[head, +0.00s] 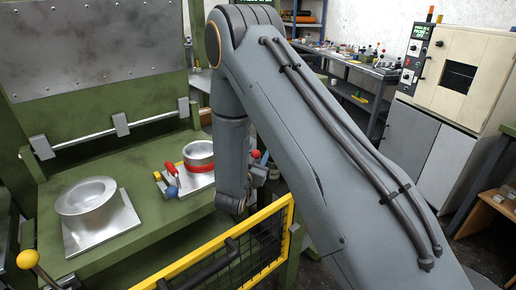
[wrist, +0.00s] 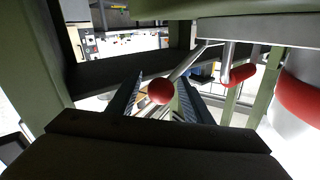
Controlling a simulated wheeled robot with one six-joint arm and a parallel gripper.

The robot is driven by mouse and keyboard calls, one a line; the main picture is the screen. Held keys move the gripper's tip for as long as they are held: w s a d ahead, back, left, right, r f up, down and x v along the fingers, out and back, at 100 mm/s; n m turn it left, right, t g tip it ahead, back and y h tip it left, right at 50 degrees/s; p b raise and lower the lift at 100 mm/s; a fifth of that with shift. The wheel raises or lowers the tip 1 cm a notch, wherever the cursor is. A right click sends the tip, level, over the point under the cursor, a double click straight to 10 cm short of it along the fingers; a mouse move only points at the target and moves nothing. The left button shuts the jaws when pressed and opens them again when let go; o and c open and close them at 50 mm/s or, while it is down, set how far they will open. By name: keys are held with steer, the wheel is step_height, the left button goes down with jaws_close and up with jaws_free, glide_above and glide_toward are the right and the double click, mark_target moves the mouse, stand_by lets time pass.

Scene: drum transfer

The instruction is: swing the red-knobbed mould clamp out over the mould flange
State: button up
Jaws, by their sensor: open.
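A round red knob (wrist: 160,91), seemingly of the mould clamp, appears between the two fingers of my gripper (wrist: 157,98) in the wrist view. The fingers are open, one on each side of it; I cannot tell whether they touch it. A thin metal rod appears to run up and right behind the knob. In the head view a red knob (head: 255,153) shows beside my wrist, at the right of a silver mould (head: 200,150) with a red band on a plate. My fingers are hidden there. The clamp's position relative to the flange is unclear.
A red handle (wrist: 238,75) on a metal stem stands close to the right. Another red handle (head: 171,169) and a blue knob (head: 171,191) are left of the banded mould. A second silver mould (head: 92,203) lies further left. A yellow-topped guard (head: 225,245) stands in front.

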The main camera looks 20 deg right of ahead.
steer(key=shift+x, duration=1.1)
